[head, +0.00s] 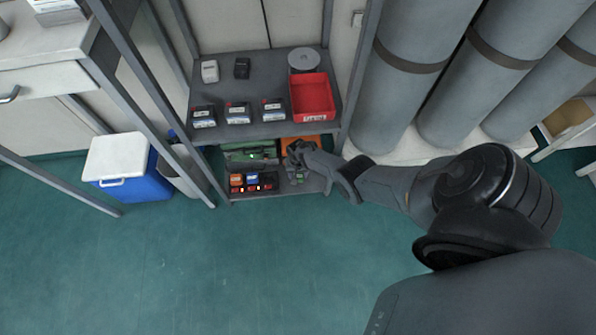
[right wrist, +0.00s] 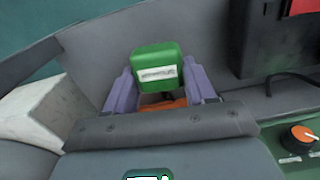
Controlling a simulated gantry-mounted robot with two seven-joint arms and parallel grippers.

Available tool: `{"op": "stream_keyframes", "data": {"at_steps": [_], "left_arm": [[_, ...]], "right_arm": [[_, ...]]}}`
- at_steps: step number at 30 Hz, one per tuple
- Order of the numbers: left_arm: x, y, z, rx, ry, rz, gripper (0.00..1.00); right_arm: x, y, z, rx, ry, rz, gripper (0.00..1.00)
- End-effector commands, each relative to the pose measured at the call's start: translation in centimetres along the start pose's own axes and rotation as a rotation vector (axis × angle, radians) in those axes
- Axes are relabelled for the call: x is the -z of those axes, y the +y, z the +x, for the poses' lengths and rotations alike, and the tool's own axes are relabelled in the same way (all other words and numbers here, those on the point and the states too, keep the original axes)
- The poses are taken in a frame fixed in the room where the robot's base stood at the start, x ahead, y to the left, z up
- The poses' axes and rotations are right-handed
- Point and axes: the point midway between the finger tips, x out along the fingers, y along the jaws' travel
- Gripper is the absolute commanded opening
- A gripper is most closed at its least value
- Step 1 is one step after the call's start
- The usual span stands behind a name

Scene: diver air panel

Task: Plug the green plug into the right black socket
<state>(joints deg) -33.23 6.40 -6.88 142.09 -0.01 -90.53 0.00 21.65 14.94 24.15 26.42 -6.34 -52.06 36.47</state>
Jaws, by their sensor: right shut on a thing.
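The green plug (right wrist: 157,72), a block with a white label, shows between the purple fingers of my right gripper (right wrist: 160,92) in the right wrist view. The gripper is shut on it. In the head view my right gripper (head: 297,163) is at the right part of the lower shelf, with a small green patch just below it. A row of small blocks, orange, blue and dark (head: 251,182), sits on this shelf to the left of the gripper. I cannot tell which is the right black socket. My left gripper is not in view.
The upper shelf (head: 256,92) overhangs, holding several black units and a red bin (head: 312,97). A green case (head: 250,154) lies behind the small blocks. Grey shelf posts flank the space. The right wrist view shows a dark box (right wrist: 270,45) with a cable and an orange knob (right wrist: 301,134).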

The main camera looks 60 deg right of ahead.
Motion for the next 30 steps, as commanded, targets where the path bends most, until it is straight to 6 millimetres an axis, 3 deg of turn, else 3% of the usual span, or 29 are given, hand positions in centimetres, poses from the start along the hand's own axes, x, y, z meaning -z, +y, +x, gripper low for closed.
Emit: {"op": "stream_keyframes", "data": {"at_steps": [26, 27, 30], "left_arm": [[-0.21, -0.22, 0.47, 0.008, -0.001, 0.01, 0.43], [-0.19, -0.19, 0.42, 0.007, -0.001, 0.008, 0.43], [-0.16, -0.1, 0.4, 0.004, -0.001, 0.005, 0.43]], "right_arm": [[0.0, 0.01, 0.61, 0.0, 0.0, 0.0, 0.18], [0.0, 0.01, 0.55, 0.0, 0.0, -0.001, 0.59], [0.0, 0.02, 0.54, 0.0, 0.0, 0.0, 0.75]]}}
